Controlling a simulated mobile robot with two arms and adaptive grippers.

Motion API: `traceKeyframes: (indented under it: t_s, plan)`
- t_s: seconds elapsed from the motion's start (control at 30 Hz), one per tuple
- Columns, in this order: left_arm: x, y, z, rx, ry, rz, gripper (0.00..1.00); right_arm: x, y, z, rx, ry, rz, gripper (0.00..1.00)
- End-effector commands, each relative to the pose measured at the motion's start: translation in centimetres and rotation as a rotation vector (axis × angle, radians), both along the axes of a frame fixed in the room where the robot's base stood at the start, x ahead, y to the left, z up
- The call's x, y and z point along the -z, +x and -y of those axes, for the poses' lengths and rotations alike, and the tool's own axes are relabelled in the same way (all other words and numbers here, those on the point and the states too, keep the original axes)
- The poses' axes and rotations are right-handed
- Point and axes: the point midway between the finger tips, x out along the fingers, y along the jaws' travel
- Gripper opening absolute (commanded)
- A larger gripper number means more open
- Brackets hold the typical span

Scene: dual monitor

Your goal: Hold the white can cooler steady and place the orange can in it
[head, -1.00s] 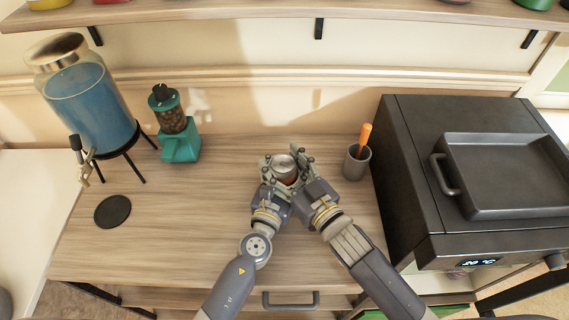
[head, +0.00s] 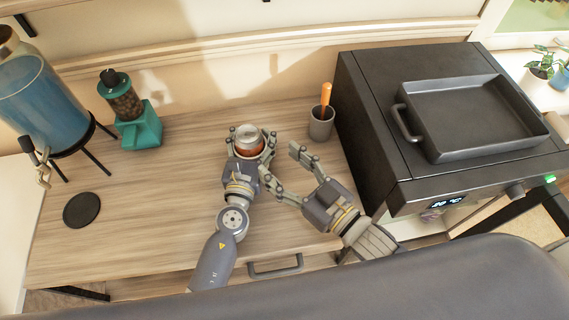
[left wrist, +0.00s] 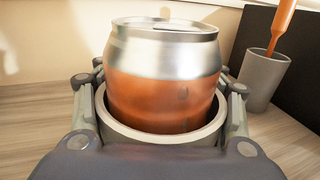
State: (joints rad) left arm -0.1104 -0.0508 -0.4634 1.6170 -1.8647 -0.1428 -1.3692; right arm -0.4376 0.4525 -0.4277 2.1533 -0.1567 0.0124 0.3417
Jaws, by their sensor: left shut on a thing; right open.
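The orange can (head: 247,138), with a silver top, stands upright inside the white can cooler in the head view. The left wrist view shows the can (left wrist: 165,75) close up, its lower part inside the cooler's rim (left wrist: 160,138). My left gripper (head: 249,147) is shut around the cooler, with a finger on each side. Most of the cooler's outside is hidden by the gripper. My right gripper (head: 285,172) is open and empty, to the right of and nearer than the can, apart from it.
A grey cup (head: 320,124) with an orange-handled tool stands right of the can. A black oven (head: 375,120) with a tray (head: 465,105) on top fills the right. A teal grinder (head: 140,128), a blue dispenser (head: 40,105) and a black coaster (head: 82,210) are left. The table's left middle is clear.

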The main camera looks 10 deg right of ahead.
Motion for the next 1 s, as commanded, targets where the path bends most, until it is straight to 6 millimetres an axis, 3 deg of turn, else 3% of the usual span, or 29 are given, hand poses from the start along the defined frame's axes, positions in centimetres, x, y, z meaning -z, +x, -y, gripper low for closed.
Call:
traceKeyframes:
  t_s: [0.37,0.4,0.5,0.53,1.0]
  plan:
    - [-0.05,0.01,-0.01,0.0,-0.001,0.001,0.21,0.0,-0.07,0.07,0.0,0.0,0.0,0.61]
    - [-0.05,0.01,-0.01,0.0,-0.001,0.001,0.61,0.0,-0.07,0.07,0.0,0.0,0.0,0.61]
    - [-0.05,0.01,-0.01,0.0,0.0,0.001,0.84,0.0,-0.06,0.07,0.0,0.0,0.0,0.61]
    - [-0.05,0.01,-0.01,0.0,0.0,0.001,0.87,0.0,-0.06,0.07,0.0,0.0,0.0,0.61]
    - [0.04,-0.67,-0.26,-0.001,0.001,0.0,0.87,0.01,-0.06,0.06,0.0,0.0,0.0,0.61]
